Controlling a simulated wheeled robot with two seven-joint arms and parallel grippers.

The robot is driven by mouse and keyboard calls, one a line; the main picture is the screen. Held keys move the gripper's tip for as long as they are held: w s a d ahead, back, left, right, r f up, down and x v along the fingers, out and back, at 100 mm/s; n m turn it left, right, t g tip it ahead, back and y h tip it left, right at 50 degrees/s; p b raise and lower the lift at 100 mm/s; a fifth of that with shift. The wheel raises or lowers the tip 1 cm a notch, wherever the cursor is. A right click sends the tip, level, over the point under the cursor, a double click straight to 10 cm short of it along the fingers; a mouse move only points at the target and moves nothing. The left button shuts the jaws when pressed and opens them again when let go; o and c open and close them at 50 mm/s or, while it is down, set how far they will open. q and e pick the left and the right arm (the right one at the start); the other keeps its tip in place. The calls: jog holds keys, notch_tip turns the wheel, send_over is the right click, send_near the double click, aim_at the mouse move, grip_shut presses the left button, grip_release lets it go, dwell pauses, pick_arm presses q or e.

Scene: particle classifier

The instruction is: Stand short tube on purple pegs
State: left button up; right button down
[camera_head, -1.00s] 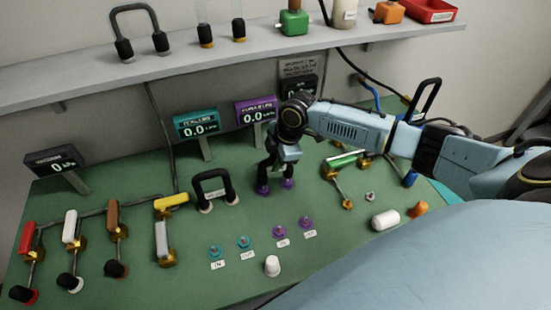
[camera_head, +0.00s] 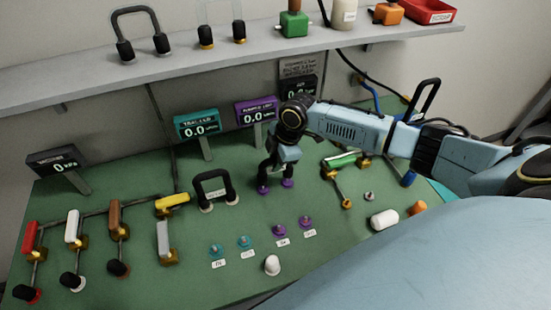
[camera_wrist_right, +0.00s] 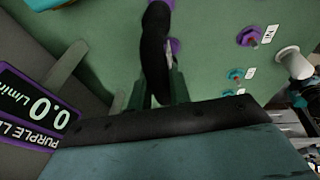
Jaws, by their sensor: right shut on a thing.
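The short tube is a black U-shaped hose with purple ends (camera_head: 263,189), ends pointing down. My right gripper (camera_head: 279,156) is shut on its upper part. In the right wrist view the black tube (camera_wrist_right: 155,50) runs up from between my fingers (camera_wrist_right: 158,92), partly hidden. I cannot tell whether its ends touch the green table. Two purple pegs stand on the table, one at left (camera_head: 279,231) and one at right (camera_head: 305,222). The tube is behind them in the head view, apart from them. A purple peg (camera_wrist_right: 249,36) also shows in the wrist view. My left gripper is not in view.
Two teal pegs (camera_head: 216,250) (camera_head: 245,242) stand left of the purple ones. A black U-tube with white ends (camera_head: 211,187) stands left of my gripper. A white cup (camera_head: 272,265) is in front. A purple-framed display (camera_head: 256,113) is behind. Valves (camera_head: 164,240) fill the left.

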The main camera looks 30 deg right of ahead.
jog(key=shift+f+b, duration=0.9)
jog(key=shift+f, duration=0.85)
jog(key=c, duration=1.2)
grip_release()
jog(key=v, duration=1.3)
jog(key=shift+r+p, duration=0.2)
jog(key=shift+p, duration=0.25)
jog(key=shift+s+f, duration=0.1)
